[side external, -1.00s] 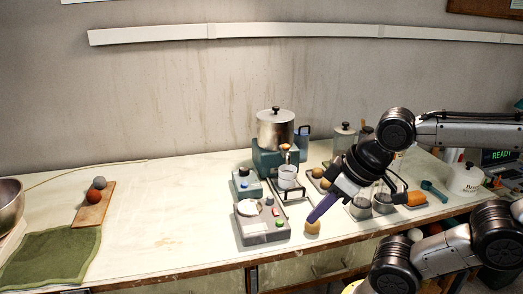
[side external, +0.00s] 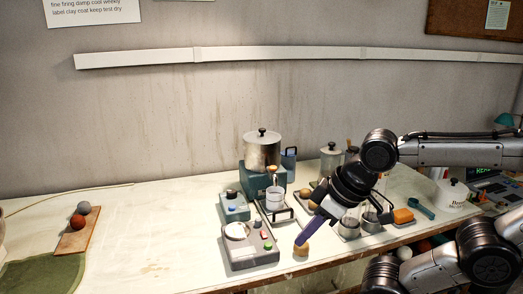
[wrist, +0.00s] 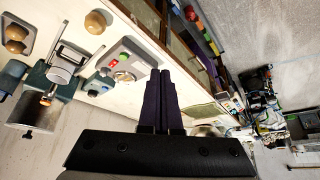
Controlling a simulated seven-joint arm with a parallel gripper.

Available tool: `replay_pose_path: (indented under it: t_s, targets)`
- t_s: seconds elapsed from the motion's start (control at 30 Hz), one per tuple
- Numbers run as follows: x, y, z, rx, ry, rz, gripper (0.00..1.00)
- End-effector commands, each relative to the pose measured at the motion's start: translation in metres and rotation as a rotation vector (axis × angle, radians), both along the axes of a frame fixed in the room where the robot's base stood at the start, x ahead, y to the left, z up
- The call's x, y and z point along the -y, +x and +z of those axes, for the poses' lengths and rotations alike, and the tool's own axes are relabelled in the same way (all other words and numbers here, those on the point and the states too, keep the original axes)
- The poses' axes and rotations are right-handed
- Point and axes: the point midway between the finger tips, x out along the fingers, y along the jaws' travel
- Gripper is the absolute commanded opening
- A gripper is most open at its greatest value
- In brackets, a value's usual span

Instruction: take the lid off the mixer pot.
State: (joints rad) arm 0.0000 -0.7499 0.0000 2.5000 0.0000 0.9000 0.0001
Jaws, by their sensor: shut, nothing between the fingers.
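The mixer pot (side external: 262,155) is a metal cylinder on a teal base (side external: 259,178) near the back of the bench. Its lid (side external: 262,137), with a black knob, sits on top. In the wrist view, the metal pot (wrist: 35,112) appears at the left edge, seen at a steep tilt. My gripper (side external: 300,241) has purple fingers pressed together, with nothing between them. It points down toward the bench's front edge, well in front and to the right of the pot. The fingers also show mid-frame in the wrist view (wrist: 161,75).
A grey device with a dial (side external: 250,248) stands left of my fingertips, and a tan rounded object (side external: 301,250) lies close below them. Jars (side external: 331,160) stand right of the pot.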

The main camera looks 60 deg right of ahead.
Motion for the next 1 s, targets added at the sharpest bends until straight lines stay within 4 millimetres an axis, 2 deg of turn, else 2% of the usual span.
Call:
replay_pose_path:
  t_s: [0.2,0.23,0.57,0.93,1.0]
  targets:
    - [0.0,0.0,0.0,0.0,0.0,0.0,0.0]
    - [0.0,0.0,0.0,0.0,0.0,0.0,0.04]
    - [0.0,0.0,0.0,0.0,0.0,0.0,0.63]
    - [0.0,-0.002,-0.001,-0.012,0.011,-0.025,0.65]
    - [0.002,0.001,0.013,0.005,0.019,-0.056,0.65]
